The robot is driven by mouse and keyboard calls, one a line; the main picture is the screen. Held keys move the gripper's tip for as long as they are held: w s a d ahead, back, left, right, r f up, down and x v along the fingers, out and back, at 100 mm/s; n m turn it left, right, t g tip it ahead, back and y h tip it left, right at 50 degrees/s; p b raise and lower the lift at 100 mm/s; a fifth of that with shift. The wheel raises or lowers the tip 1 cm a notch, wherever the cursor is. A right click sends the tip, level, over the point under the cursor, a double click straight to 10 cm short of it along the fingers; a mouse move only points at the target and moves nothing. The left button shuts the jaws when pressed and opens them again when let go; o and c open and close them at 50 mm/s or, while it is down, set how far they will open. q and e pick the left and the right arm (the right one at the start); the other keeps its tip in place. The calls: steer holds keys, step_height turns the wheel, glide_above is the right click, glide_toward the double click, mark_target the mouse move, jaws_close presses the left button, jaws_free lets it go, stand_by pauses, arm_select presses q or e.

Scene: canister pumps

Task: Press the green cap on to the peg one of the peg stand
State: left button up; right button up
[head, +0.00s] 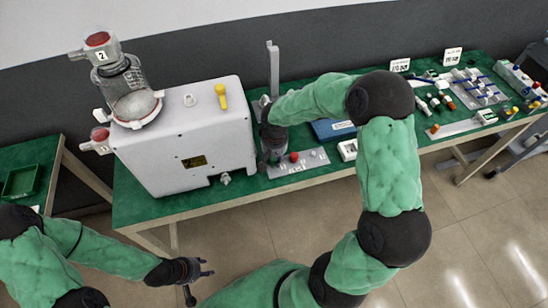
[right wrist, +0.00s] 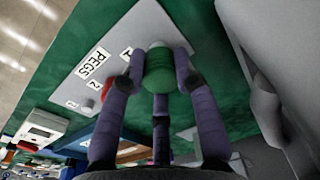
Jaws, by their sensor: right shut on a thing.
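The green cap (right wrist: 158,72) is between the purple fingers of my right gripper (right wrist: 157,75) in the right wrist view, and the gripper is shut on it. The cap is over the grey peg stand (right wrist: 140,28), beside the label 1 (right wrist: 126,52). A pale round edge shows just past the cap; I cannot tell whether the cap touches the peg. A red cap (right wrist: 107,89) is near the label 2. In the head view my right gripper (head: 268,164) is at the left end of the peg stand (head: 318,156) and hides the green cap. My left gripper (head: 201,280) is open and empty.
A large white machine (head: 195,135) with a glass canister (head: 122,80) stands just left of the stand. A blue box (head: 333,129) and a small white box (head: 347,150) are to its right. My left gripper is clear of the green table (head: 140,207), over the floor.

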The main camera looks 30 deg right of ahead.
steer(key=shift+f+b, duration=0.7)
steer(key=shift+f, duration=0.1)
stand_by(1.0)
steer(key=o, duration=0.9)
step_height(320, 180, up, 12)
steer(key=shift+s, duration=0.4)
steer(key=shift+a, duration=0.1)
